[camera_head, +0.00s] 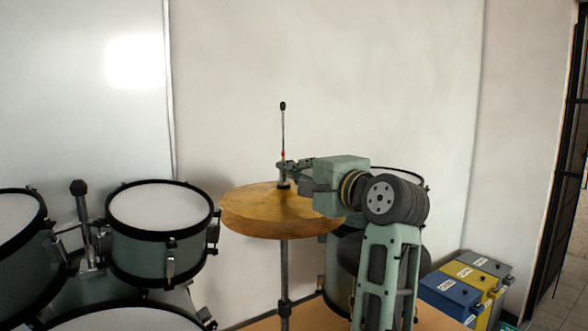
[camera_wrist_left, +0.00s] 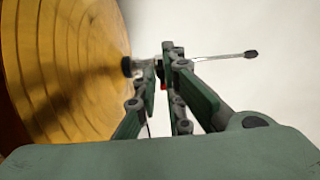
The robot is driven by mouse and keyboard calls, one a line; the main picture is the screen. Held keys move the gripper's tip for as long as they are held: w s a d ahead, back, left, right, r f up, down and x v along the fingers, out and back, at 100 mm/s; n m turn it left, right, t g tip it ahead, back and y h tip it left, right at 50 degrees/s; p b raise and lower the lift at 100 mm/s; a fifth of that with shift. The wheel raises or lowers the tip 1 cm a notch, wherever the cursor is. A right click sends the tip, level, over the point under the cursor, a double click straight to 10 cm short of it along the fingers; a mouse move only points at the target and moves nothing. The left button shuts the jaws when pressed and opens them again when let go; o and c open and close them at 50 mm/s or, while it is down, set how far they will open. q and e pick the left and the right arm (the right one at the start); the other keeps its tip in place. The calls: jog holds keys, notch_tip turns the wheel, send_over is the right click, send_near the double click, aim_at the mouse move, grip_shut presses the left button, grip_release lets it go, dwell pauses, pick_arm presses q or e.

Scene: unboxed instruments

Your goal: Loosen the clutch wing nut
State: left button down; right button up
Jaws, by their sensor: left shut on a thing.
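The hi-hat's gold cymbals (camera_head: 262,212) sit level on their stand, with a thin upright rod (camera_head: 283,128) rising to a black tip. The clutch is on this rod just above the top cymbal, with a black collar (camera_wrist_left: 127,66) at the cymbal. My left gripper (camera_head: 284,167) reaches in from the right, its fingers shut at the clutch. In the wrist view, the fingers (camera_wrist_left: 167,62) close beside the rod, above the collar. A small red part (camera_wrist_left: 163,87) shows between them. The clutch wing nut is mostly hidden by the fingers. My right gripper is not in view.
A rack drum (camera_head: 160,207) and more drums stand to the left. Another drum is partly hidden behind my arm. Blue (camera_head: 448,296), yellow and grey boxes stand at the lower right. The air above the cymbals is clear, with a plain wall behind.

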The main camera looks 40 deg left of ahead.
pick_arm(q)
jog(key=shift+r, duration=0.2)
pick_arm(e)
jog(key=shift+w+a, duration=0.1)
pick_arm(q)
jog(key=n+b, duration=0.3)
jog(key=b, duration=0.1)
jog(key=shift+f, duration=0.15)
jog(key=shift+r+n+b, duration=0.2)
jog(key=shift+n+b, duration=0.35)
jog(key=shift+n, duration=0.35)
jog(key=shift+r, duration=0.1)
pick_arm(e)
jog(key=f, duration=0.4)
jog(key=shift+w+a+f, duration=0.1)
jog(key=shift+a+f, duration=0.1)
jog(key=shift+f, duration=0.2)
pick_arm(q)
jog(key=c, duration=1.8)
grip_release()
